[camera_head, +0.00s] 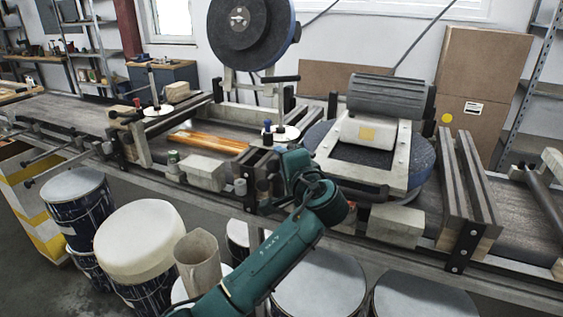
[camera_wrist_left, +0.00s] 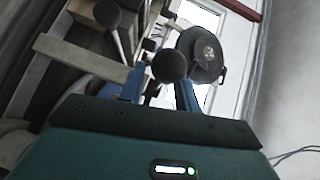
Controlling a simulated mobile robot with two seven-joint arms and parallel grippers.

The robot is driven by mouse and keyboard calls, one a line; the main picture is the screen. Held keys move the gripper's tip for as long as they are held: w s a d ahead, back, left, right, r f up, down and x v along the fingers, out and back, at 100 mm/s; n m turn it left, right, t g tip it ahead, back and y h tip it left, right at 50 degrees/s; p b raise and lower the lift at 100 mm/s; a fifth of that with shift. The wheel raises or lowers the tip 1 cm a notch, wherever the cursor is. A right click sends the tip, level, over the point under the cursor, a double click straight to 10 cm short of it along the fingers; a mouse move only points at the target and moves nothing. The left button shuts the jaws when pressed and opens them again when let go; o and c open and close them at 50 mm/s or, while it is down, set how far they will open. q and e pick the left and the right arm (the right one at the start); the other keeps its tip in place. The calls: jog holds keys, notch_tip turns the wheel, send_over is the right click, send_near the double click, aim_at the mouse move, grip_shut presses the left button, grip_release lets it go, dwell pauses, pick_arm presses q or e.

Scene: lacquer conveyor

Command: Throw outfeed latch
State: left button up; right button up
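My left gripper (camera_head: 274,133) reaches up over the middle of the conveyor on its teal arm. Its two blue fingers also show in the left wrist view (camera_wrist_left: 160,90), spread apart with a gap between them. A black ball-ended lever (camera_wrist_left: 170,65) stands at this gap, its rod running down between the fingers. I cannot tell whether they touch it. A second black ball on a rod (camera_wrist_left: 107,14) is farther off at upper left. Which lever is the outfeed latch is not clear. My right gripper is not in view.
A large dark wheel (camera_head: 226,38) stands behind the conveyor. A roller (camera_head: 388,96) and pale frame are right of my arm. Grey blocks (camera_head: 206,172) line the conveyor's front edge. Drums (camera_head: 320,284) and a beige jug (camera_head: 198,262) stand below.

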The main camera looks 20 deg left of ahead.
pick_arm(q)
jog(key=b+v, duration=0.1)
jog(key=v, duration=1.1)
jog(key=shift+s+d+b, duration=0.2)
jog(key=shift+s+b, duration=0.1)
jog(key=shift+b, duration=0.05)
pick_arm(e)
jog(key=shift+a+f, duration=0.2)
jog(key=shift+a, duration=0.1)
